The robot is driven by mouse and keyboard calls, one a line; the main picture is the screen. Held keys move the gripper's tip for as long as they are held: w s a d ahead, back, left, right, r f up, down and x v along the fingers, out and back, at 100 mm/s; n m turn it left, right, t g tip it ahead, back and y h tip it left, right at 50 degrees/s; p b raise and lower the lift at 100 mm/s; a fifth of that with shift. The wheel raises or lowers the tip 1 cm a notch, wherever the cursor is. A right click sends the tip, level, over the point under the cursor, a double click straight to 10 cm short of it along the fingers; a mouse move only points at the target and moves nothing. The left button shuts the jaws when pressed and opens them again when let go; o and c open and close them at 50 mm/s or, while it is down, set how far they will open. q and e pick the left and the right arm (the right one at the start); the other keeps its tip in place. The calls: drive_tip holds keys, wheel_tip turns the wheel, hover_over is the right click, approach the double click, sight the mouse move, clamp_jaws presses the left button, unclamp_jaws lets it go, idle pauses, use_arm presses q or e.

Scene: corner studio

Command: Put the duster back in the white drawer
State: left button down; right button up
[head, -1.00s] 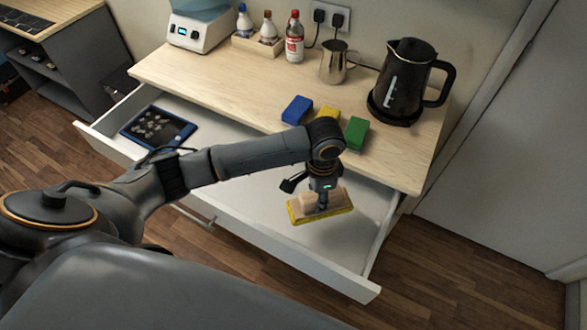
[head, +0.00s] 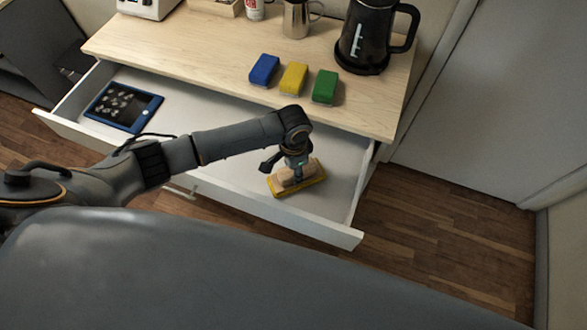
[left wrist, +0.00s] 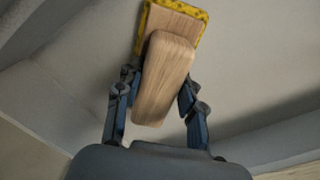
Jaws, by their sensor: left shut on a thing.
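The duster (head: 311,181) has a wooden back and handle with a yellow pad under it. My left gripper (head: 294,176) is shut on its handle and holds it within the right part of the open white drawer (head: 235,218). In the left wrist view the duster's wooden handle (left wrist: 166,80) lies between the two fingers, with the yellow-edged base beyond it. I cannot tell whether the pad touches the drawer floor. My right gripper is not in view.
A blue-framed tablet-like case (head: 124,107) lies in the drawer's left end. Blue (head: 264,70), yellow (head: 293,79) and green (head: 325,87) blocks stand on the wooden top above the drawer. A black kettle (head: 364,40) and a metal jug (head: 297,18) stand behind.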

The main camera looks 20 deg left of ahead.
use_arm(q)
drive_tip(key=c, duration=0.8)
unclamp_jaws()
wheel_tip(320, 180, up, 12)
drive_tip(key=shift+r, duration=0.1)
